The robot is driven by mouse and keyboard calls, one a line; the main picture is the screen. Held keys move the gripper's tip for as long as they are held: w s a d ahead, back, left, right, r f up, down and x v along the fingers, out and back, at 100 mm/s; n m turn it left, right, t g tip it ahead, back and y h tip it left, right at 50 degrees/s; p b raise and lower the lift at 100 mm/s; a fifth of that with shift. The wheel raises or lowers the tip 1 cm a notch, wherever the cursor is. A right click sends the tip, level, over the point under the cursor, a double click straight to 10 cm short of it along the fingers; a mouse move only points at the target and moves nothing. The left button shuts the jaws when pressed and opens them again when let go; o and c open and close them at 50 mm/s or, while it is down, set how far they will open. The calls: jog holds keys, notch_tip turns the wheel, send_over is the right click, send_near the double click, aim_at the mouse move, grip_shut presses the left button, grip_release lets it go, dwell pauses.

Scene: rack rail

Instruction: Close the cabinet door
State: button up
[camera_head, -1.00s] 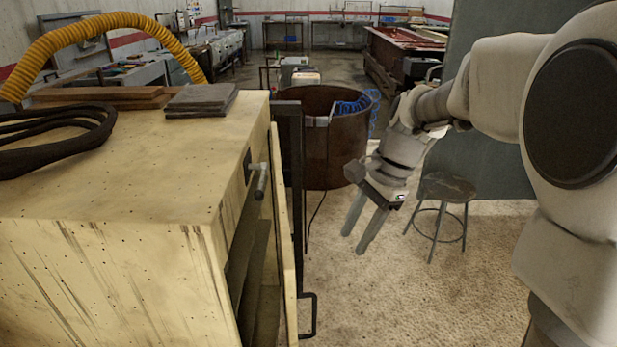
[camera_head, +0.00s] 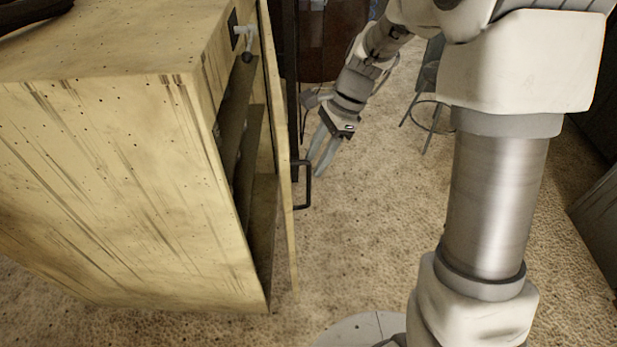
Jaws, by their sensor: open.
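The cabinet (camera_head: 120,170) is a worn cream-yellow box on the left. Its door (camera_head: 277,130) stands partly open on the cabinet's right side, seen almost edge-on, with a gap showing dark shelves (camera_head: 250,190) inside. A dark bar handle (camera_head: 306,186) sticks out from the door's outer face. A small latch lever (camera_head: 245,42) is at the cabinet's upper front edge. My gripper (camera_head: 319,166) points down just right of the door, close to the handle. Its two fingers are apart with nothing seen between them. I cannot tell whether a finger touches the handle.
A stool (camera_head: 430,112) stands behind and right of my gripper. A brown drum (camera_head: 330,40) is at the back, behind the door. A dark hose (camera_head: 35,10) lies on the cabinet top. The floor (camera_head: 370,240) right of the door is clear up to my own column.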

jog(key=b+x, duration=0.1)
jog(key=x, duration=0.4)
grip_shut()
dwell(1.4)
